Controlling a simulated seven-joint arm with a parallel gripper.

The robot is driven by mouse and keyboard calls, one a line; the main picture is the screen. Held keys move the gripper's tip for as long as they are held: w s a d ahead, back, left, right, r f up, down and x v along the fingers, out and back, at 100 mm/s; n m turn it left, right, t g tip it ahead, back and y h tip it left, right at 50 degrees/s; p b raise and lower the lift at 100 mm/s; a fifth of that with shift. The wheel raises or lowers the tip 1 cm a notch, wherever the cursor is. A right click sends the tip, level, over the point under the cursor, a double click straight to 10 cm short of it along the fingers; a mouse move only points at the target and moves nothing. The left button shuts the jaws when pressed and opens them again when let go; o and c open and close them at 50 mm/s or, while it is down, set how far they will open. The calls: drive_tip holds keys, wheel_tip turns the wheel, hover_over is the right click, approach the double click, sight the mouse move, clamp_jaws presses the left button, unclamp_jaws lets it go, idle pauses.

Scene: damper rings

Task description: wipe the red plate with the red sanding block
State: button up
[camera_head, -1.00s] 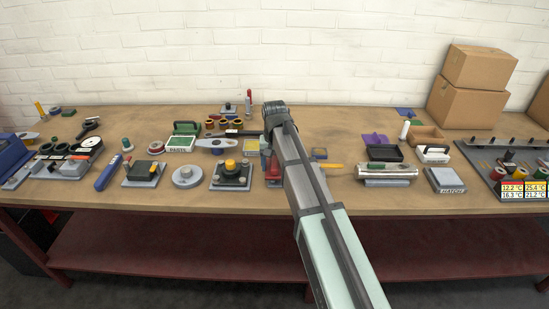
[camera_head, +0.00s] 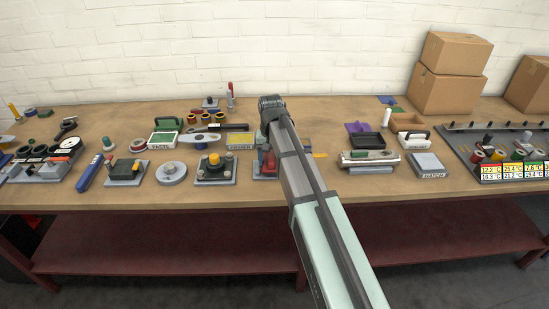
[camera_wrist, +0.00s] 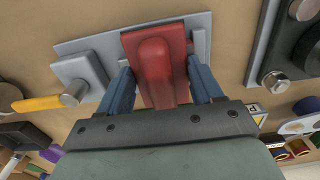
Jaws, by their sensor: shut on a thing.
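In the wrist view, the red sanding block (camera_wrist: 155,60) with its raised rounded handle sits between the two blue fingers of my gripper (camera_wrist: 160,72), which is shut on it. A grey slab (camera_wrist: 95,45) lies beneath and beside the block; I cannot tell whether the block touches it. In the head view, my arm hides most of this spot, and a red part (camera_head: 265,168) shows just left of the arm near the front of the bench. I cannot make out a separate red plate; it may be hidden under the block.
A yellow handle (camera_head: 320,155) shows right of my arm. Bare bench runs along the front edge.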

drive_tip(key=shift+a, duration=2)
drive_tip(key=shift+a+r, duration=0.1)
drive_tip(key=shift+a, duration=0.15)
wheel_tip(320, 180, up, 8)
